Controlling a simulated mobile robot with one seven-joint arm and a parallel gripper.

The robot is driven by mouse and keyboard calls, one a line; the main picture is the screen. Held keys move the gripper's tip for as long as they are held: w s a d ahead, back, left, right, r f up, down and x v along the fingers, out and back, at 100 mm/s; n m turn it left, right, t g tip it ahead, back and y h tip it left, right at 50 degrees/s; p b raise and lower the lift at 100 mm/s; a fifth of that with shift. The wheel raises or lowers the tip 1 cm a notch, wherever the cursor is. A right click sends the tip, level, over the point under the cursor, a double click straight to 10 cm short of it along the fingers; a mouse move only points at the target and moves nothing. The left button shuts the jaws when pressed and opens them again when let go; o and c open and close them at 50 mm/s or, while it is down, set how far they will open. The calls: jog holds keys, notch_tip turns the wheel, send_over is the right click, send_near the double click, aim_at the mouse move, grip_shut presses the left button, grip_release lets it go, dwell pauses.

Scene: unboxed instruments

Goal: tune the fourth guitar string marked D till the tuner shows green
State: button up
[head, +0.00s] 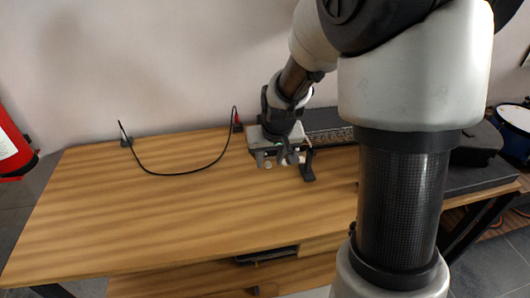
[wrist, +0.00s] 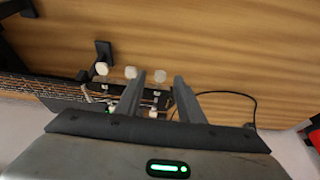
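The guitar (head: 328,132) lies on the table, mostly hidden behind my arm. In the wrist view its headstock (wrist: 68,97) and strings (wrist: 25,88) come in from the left. Pale tuning pegs line the headstock's upper side: a left peg (wrist: 101,68), a middle peg (wrist: 131,72) and a right peg (wrist: 160,76). More pegs sit lower, partly hidden by my gripper. My gripper (wrist: 159,84) is open, its fingertips apart on either side of the right peg; contact is not clear. No D mark is readable, and I cannot make out a tuner display.
The wooden table (head: 150,210) is clear at left and front. A black support (head: 307,166) stands by the headstock. A black cable (head: 180,173) loops across the back. A red object (head: 10,145) is at far left, a blue drum (head: 516,118) at far right.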

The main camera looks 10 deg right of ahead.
jog(key=shift+w+f, duration=0.15)
jog(key=shift+f, duration=0.2)
jog(key=shift+c, duration=0.4)
grip_shut()
jog(key=shift+a, duration=0.2)
jog(key=shift+a+f+h+b, duration=0.15)
jog(key=shift+a+h+b, duration=0.1)
jog(key=shift+h+b, duration=0.6)
jog(key=h+b, duration=0.1)
jog(key=b, duration=0.1)
jog(key=n+h+b, duration=0.1)
jog(key=b, duration=0.1)
jog(key=shift+a+f, duration=0.35)
jog(key=shift+a, duration=0.05)
jog(key=h+b, duration=0.4)
jog(key=shift+a+n+t+b, duration=0.3)
jog(key=shift+n+b, duration=0.05)
jog(key=shift+n, duration=0.05)
jog(key=shift+h, duration=0.25)
